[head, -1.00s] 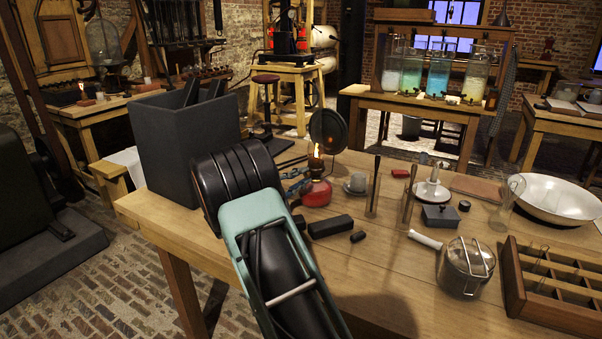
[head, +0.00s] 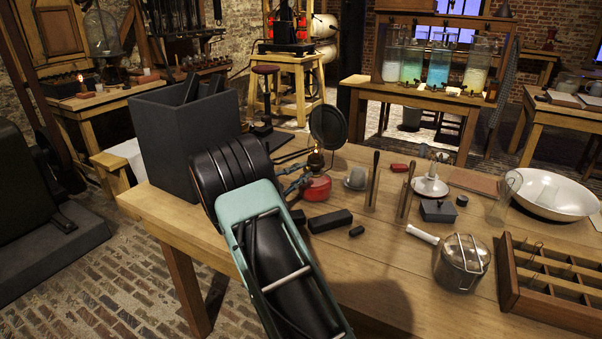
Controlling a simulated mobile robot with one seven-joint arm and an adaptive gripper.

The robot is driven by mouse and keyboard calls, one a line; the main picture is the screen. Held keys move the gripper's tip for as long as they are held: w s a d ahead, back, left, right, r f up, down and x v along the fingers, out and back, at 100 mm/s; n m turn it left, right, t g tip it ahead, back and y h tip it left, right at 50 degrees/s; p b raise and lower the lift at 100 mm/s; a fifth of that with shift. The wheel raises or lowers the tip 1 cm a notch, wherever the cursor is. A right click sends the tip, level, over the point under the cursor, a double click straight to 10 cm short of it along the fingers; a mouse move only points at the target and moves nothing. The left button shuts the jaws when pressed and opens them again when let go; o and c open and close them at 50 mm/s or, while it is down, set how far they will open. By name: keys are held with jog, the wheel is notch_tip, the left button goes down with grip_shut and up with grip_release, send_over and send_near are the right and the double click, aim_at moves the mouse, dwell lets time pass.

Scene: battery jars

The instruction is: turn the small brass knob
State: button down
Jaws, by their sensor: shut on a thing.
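A red oil lamp (head: 316,188) stands on the wooden workbench, upright. Its brass burner (head: 315,161) sits on top, with a small, dim flame tip just above it. My gripper (head: 303,172) comes in from the left, behind my dark and green arm, with its bluish fingers at the lamp's burner. It is shut on the small brass knob at the burner's side, as far as I can tell. The knob itself is too small and too covered by the fingers to see clearly.
A round dark reflector (head: 328,125) stands behind the lamp. A grey cup (head: 356,179) is close on its right, black blocks (head: 329,221) lie in front. A dark open box (head: 178,135) stands left. A lidded pot (head: 462,262) is at front right.

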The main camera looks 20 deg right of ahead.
jog(key=c, duration=1.8)
grip_release()
jog(key=shift+c, duration=0.2)
jog(key=v, duration=1.2)
